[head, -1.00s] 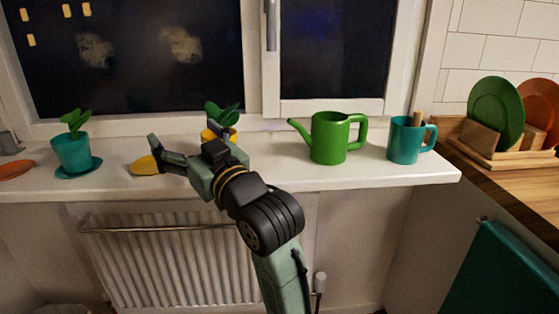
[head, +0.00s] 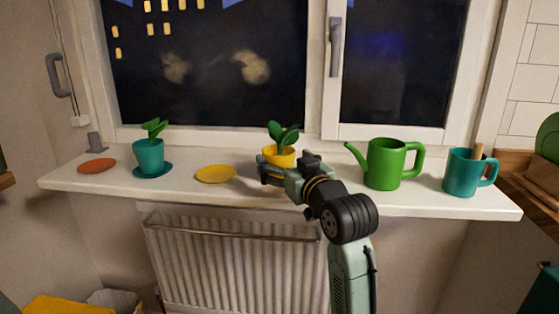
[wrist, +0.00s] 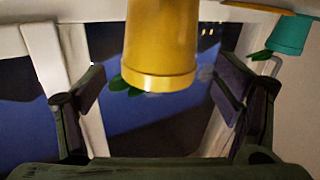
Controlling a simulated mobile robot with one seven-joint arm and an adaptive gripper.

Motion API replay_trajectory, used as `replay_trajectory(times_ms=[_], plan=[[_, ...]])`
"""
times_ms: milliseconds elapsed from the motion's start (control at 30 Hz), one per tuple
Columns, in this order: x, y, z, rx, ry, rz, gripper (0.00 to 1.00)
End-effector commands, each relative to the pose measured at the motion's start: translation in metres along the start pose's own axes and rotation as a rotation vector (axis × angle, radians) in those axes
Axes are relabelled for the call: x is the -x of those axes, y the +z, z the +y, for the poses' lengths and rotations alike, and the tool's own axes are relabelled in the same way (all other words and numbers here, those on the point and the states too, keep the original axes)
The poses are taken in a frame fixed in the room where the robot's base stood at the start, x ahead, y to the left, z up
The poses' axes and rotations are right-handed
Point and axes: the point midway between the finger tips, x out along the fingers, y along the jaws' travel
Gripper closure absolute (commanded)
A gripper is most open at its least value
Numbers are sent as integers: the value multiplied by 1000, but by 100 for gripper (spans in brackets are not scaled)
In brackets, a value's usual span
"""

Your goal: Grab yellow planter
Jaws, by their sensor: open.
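The yellow planter (head: 279,156) with a green leafy plant stands on the white windowsill. In the head view my gripper (head: 286,168) is in front of it and hides its lower part. In the wrist view, where the scene appears upside down, the planter (wrist: 162,45) is centred between my two spread fingers, with its rim towards the palm side of the picture. Gaps show on both sides of it. My gripper is open and holds nothing. Whether the fingers reach around the planter is hard to tell.
On the sill, a yellow saucer (head: 216,174), a teal planter (head: 149,158) on its saucer, and an orange saucer (head: 97,166) are left. A green watering can (head: 384,165) and teal mug (head: 462,172) are right. A radiator (head: 235,265) is below.

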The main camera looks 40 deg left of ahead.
Motion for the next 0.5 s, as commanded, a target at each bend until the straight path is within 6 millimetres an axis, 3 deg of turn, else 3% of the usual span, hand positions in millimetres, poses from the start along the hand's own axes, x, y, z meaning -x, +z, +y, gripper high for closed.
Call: replay_trajectory(times_ms=[200, 433, 500], plan=[[-23, -1, 0, 0, -1, 0, 16], [-24, -1, 0, 0, 0, 1, 16], [-24, -1, 0, 0, 0, 1, 20]])
